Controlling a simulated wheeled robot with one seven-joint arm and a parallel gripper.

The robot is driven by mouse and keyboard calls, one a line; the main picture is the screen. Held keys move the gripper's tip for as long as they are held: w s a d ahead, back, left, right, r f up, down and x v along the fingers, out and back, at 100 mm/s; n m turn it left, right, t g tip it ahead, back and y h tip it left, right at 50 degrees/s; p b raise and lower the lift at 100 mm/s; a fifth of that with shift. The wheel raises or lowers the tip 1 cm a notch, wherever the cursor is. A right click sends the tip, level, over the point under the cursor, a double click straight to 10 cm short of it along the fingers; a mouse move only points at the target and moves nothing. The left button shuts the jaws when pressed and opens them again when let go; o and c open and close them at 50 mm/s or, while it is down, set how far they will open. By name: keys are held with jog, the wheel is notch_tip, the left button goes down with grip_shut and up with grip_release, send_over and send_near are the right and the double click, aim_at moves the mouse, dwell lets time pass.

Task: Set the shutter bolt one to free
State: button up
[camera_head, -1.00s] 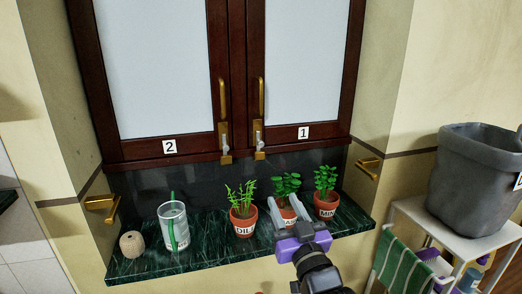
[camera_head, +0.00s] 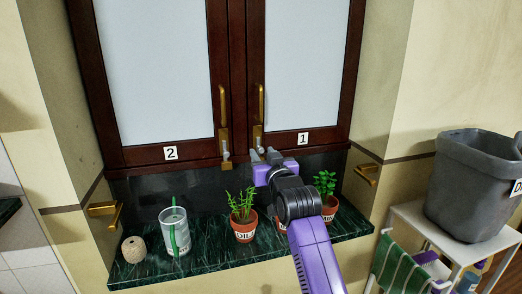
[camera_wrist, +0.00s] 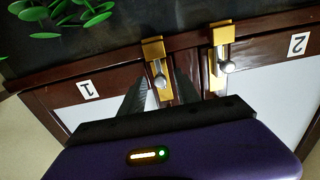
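Shutter bolt one, a brass plate with a silver knob, is at the lower inner corner of shutter 1 (camera_head: 303,95); its knob shows in the wrist view (camera_wrist: 160,82). In the head view my gripper (camera_head: 264,155) is in front of it and hides most of it. In the wrist view my gripper (camera_wrist: 160,90) has its two fingers apart, one on each side of the knob. It looks open, and I cannot tell whether a finger touches the knob. Bolt two (camera_head: 226,155) is on shutter 2 (camera_head: 155,80), just left; it shows in the wrist view (camera_wrist: 223,60).
Below is a green marble sill (camera_head: 205,250) with potted herbs, including dill (camera_head: 243,232) and mint (camera_head: 326,208), one pot mostly hidden by my arm. A glass (camera_head: 173,232) and a beige roll (camera_head: 133,249) stand left. A grey bin (camera_head: 470,195) stands right.

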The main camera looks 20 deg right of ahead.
jog(key=shift+w, duration=1.25)
grip_shut()
dwell(0.6)
